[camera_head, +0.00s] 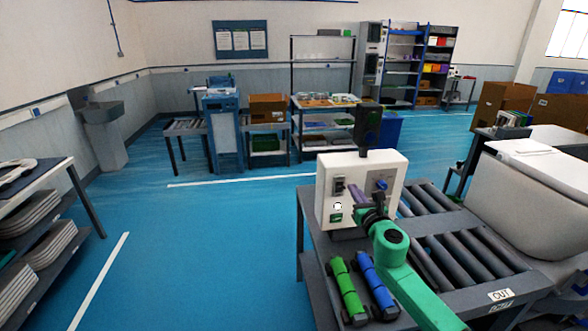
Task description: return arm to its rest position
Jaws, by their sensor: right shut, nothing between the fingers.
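My right arm (400,262), green with dark joints, reaches in from the bottom right. Its right gripper (358,196) is shut and empty in front of the white control box (327,192). Whether the fingertips touch the box face cannot be told. The box has a black switch, a green button and a blue-marked knob (380,186). The gripper and wrist hide part of the box's lower right face. My left gripper is not in view.
A shelf rack (40,215) stands at left. Blue floor between is clear.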

